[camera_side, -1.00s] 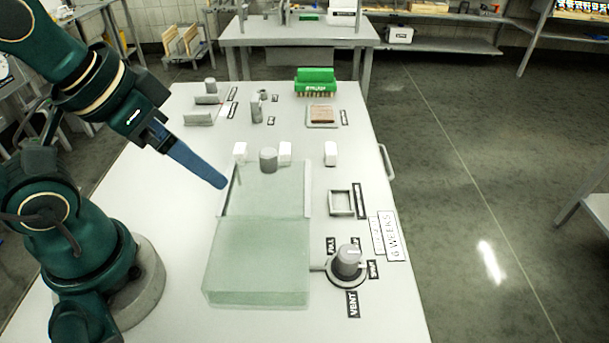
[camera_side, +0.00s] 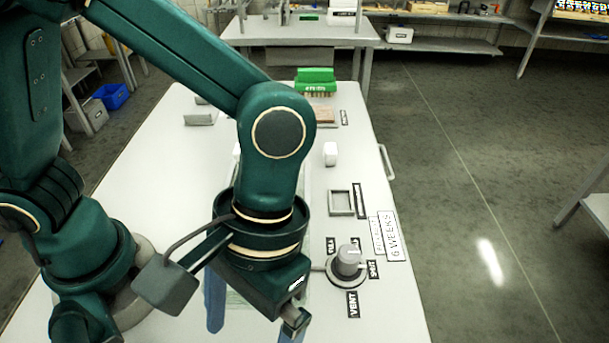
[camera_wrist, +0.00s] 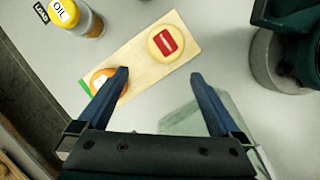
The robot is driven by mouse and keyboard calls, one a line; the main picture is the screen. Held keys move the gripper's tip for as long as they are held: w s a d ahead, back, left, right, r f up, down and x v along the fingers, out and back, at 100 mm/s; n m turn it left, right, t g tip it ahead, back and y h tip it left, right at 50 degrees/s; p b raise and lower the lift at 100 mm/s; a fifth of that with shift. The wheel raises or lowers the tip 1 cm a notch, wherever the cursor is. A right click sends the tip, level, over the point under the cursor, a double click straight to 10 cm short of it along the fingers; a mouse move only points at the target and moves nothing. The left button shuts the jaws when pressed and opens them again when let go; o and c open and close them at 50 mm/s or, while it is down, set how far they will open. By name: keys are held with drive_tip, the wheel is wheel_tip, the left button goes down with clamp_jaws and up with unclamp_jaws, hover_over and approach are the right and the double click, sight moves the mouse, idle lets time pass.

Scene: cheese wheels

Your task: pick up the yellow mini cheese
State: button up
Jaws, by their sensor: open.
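The yellow mini cheese (camera_wrist: 166,43) is a round pale-yellow disc with a red label. In the wrist view it lies near the upper right end of a wooden board (camera_wrist: 134,72). A second round, orange cheese (camera_wrist: 97,80) with a white label lies on the board's lower left part, partly hidden behind my left finger. My gripper (camera_wrist: 159,74) is open and empty, its blue fingers apart, with the yellow cheese beyond the gap between the fingertips. In the side view my gripper (camera_side: 255,322) points down near the front of the bench; no cheese shows there.
A jar labelled OIL (camera_wrist: 75,18) stands beyond the board's left end. A pale green glass slab (camera_wrist: 190,118) lies near my right finger. In the side view a grey knob (camera_side: 347,260), a square frame (camera_side: 341,203) and a green brush (camera_side: 315,77) stand on the bench.

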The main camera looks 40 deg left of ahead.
drive_tip(key=s+f, duration=0.1)
drive_tip(key=s+f+m+y, duration=0.1)
drive_tip(key=s, duration=0.1)
drive_tip(key=shift+d+f+g, duration=0.15)
drive_tip(key=shift+g, duration=0.25)
drive_tip(key=shift+x, duration=2.3)
drive_tip(key=shift+w, duration=0.1)
drive_tip(key=c, duration=1.4)
